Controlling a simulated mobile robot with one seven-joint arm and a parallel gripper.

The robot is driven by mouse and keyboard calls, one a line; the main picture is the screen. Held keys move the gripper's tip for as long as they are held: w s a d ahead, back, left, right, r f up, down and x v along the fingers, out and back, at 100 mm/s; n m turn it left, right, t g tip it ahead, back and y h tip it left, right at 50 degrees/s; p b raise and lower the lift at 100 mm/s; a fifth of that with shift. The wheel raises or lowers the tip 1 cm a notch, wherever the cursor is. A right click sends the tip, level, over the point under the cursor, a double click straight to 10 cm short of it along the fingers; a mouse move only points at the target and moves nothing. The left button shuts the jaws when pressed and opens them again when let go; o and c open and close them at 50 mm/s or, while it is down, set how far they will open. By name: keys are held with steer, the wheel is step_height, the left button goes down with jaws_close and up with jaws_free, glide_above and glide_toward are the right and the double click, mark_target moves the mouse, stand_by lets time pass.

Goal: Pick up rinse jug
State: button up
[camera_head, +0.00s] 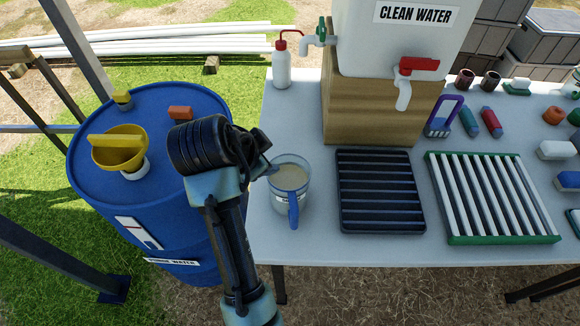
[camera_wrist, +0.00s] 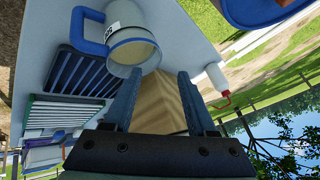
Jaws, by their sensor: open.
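The rinse jug (camera_head: 290,177) is a clear jug with a blue handle and cloudy tan liquid in it. It stands upright at the left edge of the table, its handle facing the near side. In the wrist view the jug (camera_wrist: 133,40) is at the top, just beyond the fingertips. My gripper (camera_head: 262,166) is just left of the jug in the head view, partly hidden by my wrist. In the wrist view my gripper (camera_wrist: 160,82) shows two fingers spread apart with nothing between them.
A black rack (camera_head: 377,190) stands right of the jug, with a green and white rack (camera_head: 490,196) beyond. A white squeeze bottle (camera_head: 281,66) and a clean water tank (camera_head: 400,40) are behind. A blue drum (camera_head: 90,180) with a yellow funnel (camera_head: 118,150) is at left.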

mark_target(292, 217)
steer(key=s+d+m+g+h+p, duration=0.1)
steer(key=s+m+g+h+p, duration=0.15)
steer(key=s+g+p, duration=0.4)
steer(key=shift+m+t, duration=0.45)
steer(key=shift+t, duration=0.1)
steer(key=x, duration=0.4)
steer(key=s+x, duration=0.1)
steer(key=x, duration=0.3)
steer(key=p+x, duration=0.1)
steer(key=x, duration=0.3)
steer(key=shift+s+f, duration=0.2)
steer(key=shift+s, duration=0.05)
jaws_close()
steer(key=shift+r, duration=0.1)
